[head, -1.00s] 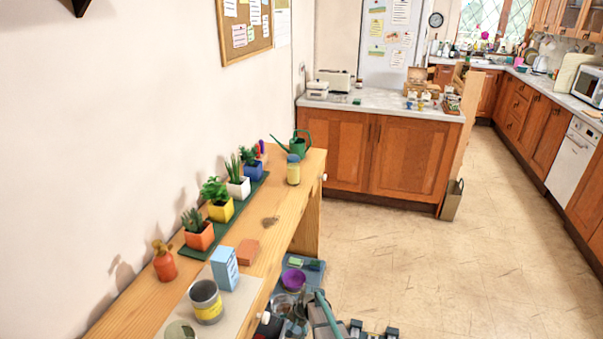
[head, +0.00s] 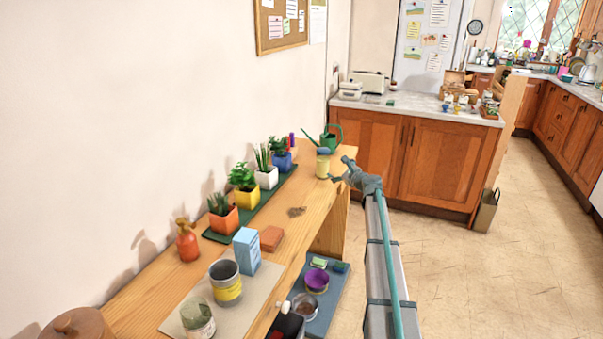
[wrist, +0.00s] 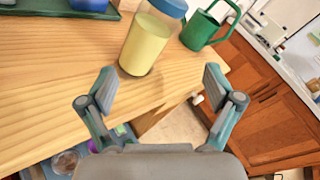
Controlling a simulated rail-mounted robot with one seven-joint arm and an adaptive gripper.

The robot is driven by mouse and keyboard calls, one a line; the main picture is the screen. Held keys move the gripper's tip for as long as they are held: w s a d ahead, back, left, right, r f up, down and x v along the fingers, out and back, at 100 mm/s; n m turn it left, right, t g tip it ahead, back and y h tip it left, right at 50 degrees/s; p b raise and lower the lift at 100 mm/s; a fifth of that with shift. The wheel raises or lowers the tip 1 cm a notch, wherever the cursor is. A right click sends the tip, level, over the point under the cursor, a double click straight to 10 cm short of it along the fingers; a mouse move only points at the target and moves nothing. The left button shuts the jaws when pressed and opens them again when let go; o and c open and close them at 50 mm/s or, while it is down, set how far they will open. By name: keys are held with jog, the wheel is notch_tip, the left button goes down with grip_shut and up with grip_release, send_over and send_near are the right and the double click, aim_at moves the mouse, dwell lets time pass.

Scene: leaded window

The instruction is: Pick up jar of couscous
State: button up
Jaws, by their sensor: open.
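The jar of couscous (head: 323,166) is a pale yellow jar with a blue lid, standing upright near the far end of the wooden bench. In the wrist view the jar (wrist: 146,44) stands just beyond my fingertips, slightly left of the middle, with its lid cut by the top edge. My gripper (head: 342,172) is open and empty, to the right of the jar in the head view. In the wrist view my gripper (wrist: 158,86) shows both fingers spread apart, with bare bench and floor between them.
A green watering can (head: 329,140) stands just behind the jar. Potted plants (head: 244,177) line a green mat to the left. A blue box (head: 246,251), a brick-red block (head: 271,238) and a grey-yellow tin (head: 226,283) are nearer. Bare wood surrounds the jar's near side.

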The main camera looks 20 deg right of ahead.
aim_at(326, 161)
jog(key=m, duration=0.1)
jog(key=a+m, duration=0.1)
jog(key=m, duration=0.1)
jog(key=shift+s+a+r+t, duration=0.1)
jog(key=shift+s+a+t, duration=0.2)
jog(key=shift+t, duration=0.1)
jog(key=shift+s+a+m+t, duration=0.1)
jog(key=shift+a+m+t, duration=0.2)
jog(key=shift+m, duration=0.6)
jog(key=shift+s+m, duration=0.1)
jog(key=shift+m, duration=0.8)
jog(key=w, duration=0.3)
jog(key=w+p, duration=0.1)
jog(key=w, duration=0.6)
jog(key=shift+w+a+p, duration=0.35)
jog(key=shift+p, duration=0.05)
jog(key=c, duration=1.5)
jog(key=shift+c, duration=0.4)
